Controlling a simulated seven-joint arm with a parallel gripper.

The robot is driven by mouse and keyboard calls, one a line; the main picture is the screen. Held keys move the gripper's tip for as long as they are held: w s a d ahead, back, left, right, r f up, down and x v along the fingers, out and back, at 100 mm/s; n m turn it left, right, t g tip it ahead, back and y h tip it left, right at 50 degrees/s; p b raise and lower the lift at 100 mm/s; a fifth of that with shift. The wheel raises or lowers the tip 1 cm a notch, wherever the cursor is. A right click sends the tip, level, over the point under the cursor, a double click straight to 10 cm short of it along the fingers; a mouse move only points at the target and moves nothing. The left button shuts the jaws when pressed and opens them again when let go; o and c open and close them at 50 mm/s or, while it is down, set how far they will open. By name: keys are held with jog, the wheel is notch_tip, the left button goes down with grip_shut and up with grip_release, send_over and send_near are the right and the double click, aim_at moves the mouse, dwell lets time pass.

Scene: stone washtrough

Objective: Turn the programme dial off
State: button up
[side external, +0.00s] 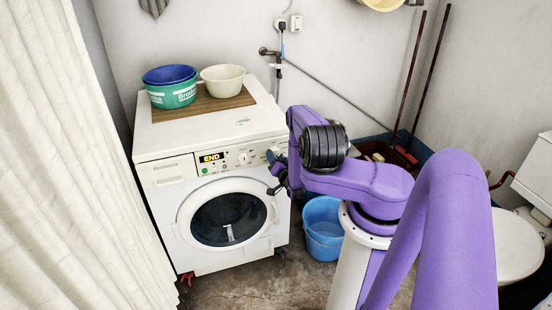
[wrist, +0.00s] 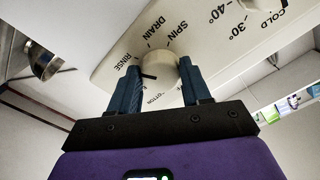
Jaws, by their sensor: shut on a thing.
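The programme dial (wrist: 158,70) is a round cream knob on the washing machine's pale panel (wrist: 115,62). It sits between the two dark blue-grey fingers of my gripper (wrist: 162,76), which are shut on it. A dark pointer mark on the dial's left side faces near the RINSE label. DRAIN and SPIN are printed around it, and a partly hidden label lies below. In the side view my gripper (side external: 276,160) is at the right end of the control panel and hides much of the dial. The white washing machine (side external: 165,210) has its round door shut, and its display (side external: 211,157) reads END.
A second dial, with COLD, 30 and 40 labels (wrist: 245,15), is beside the programme dial. Another knob (side external: 243,157) shows left of my gripper. Basins (side external: 172,92) stand on a board on the machine. A blue bucket (side external: 322,228) is on the floor at right.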

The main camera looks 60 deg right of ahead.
jog(key=n, duration=1.9)
jog(key=shift+s+d, duration=0.2)
jog(key=shift+s, duration=0.1)
jog(key=n, duration=0.3)
jog(key=shift+r+n, duration=0.1)
jog(key=shift+n, duration=0.3)
jog(key=n, duration=0.3)
jog(key=shift+r, duration=0.1)
jog(key=shift+n, duration=2.2)
jog(key=o, duration=1.1)
jog(key=shift+r, duration=0.1)
jog(key=shift+c, duration=0.2)
